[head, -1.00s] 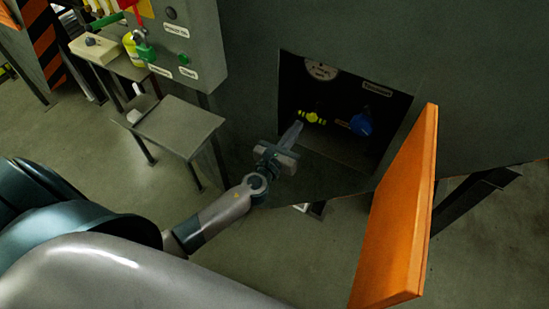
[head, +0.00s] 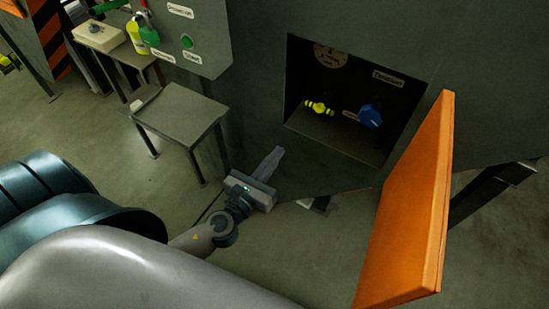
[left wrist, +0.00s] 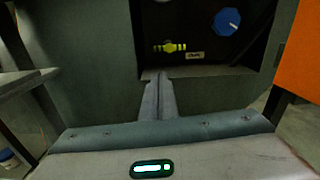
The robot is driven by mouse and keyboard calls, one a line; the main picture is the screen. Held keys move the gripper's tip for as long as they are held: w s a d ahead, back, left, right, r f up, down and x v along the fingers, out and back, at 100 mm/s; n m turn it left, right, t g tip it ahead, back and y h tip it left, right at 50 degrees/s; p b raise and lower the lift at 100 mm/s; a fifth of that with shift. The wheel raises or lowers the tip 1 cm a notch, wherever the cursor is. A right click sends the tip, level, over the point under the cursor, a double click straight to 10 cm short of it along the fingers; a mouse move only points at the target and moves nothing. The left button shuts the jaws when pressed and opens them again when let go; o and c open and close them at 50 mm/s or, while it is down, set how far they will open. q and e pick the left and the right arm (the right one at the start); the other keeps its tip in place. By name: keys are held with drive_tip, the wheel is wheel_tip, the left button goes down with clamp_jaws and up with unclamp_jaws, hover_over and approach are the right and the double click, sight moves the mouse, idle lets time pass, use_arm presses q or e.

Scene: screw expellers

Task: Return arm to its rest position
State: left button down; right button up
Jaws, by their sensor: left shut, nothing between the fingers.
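My left gripper (head: 271,160) is shut and empty, in front of the machine's dark green panel, below and left of the recess opening. In the left wrist view its closed fingers (left wrist: 158,95) point toward the recess's lower edge. My left arm comes in from the lower left. My right gripper does not show.
The recess (head: 345,140) holds a blue knob (head: 370,116), a yellow valve handle (head: 319,107) and a gauge (head: 330,55). An orange door (head: 408,210) stands open at right. A small grey table (head: 185,115) stands left of the gripper. Open floor lies below.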

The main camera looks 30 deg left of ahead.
use_arm(q)
drive_tip(key=shift+s, duration=0.1)
idle(0.6)
drive_tip(key=s+a+f+n+g, duration=0.1)
drive_tip(key=s+f+n+g, duration=0.15)
drive_tip(key=f, duration=0.65)
drive_tip(key=s+a+f+n+g+y+b, duration=0.15)
drive_tip(key=f+n, duration=0.25)
drive_tip(key=f, duration=0.6)
drive_tip(key=s+a+f+n+g+p, duration=0.15)
drive_tip(key=f+n, duration=0.25)
drive_tip(key=f, duration=0.5)
drive_tip(key=s+a+f+n+g+b, duration=0.1)
drive_tip(key=s+f+n+g, duration=0.25)
drive_tip(key=s+f, duration=0.4)
drive_tip(key=s+f+n+g+b, duration=0.15)
drive_tip(key=s+f+n, duration=0.3)
drive_tip(key=f, duration=0.55)
drive_tip(key=s+d+f+n+g, duration=0.1)
drive_tip(key=s+f+n, duration=0.3)
drive_tip(key=s, duration=0.4)
drive_tip(key=s+d+f+n+g, duration=0.1)
drive_tip(key=s+f+n+g, duration=0.2)
drive_tip(key=s+f+n, duration=0.2)
drive_tip(key=s+d+f+n+g, duration=0.1)
drive_tip(key=s+f+n, duration=0.3)
drive_tip(key=s, duration=0.7)
drive_tip(key=shift+f+n+g+h, duration=0.2)
drive_tip(key=shift+n+g+h, duration=0.25)
drive_tip(key=shift+n+g, duration=0.25)
